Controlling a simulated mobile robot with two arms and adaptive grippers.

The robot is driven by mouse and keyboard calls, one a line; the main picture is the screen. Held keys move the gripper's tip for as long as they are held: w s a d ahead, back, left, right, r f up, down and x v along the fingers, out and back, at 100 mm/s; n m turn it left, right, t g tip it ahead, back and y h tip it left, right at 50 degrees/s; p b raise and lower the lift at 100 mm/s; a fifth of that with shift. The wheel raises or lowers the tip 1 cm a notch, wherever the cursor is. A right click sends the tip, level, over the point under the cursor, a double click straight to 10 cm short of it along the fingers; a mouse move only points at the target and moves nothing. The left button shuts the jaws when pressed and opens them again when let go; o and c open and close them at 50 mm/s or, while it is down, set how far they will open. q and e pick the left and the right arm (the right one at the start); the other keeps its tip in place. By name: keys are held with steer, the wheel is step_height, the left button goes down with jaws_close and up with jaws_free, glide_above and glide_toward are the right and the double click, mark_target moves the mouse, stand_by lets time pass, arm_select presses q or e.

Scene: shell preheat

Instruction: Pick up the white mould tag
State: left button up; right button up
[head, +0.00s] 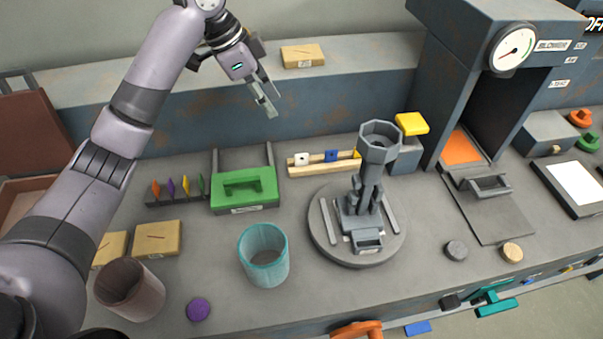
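The white mould tag (301,159) sits at the left end of a pale wooden rack (322,169) on the bench, with a blue tag (331,156) and a yellow tag (356,154) to its right. My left gripper (269,100) is above and behind the rack, up and left of the white tag in the head view. Its two fingers look apart with nothing between them, and it touches no tag. My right gripper is not in view.
A grey funnel-topped fixture (379,145) on a round plate stands right of the rack. A green box (245,196) is left of it, with a teal cup (263,256) in front. A back ledge (350,62) holds a wooden block (302,56).

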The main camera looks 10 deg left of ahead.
mark_target(299, 155)
arm_select(q)
steer(key=p+x, duration=0.1)
steer(key=x, duration=1.7)
steer(key=shift+s, duration=0.1)
steer(key=shift+c, duration=0.5)
jaws_close()
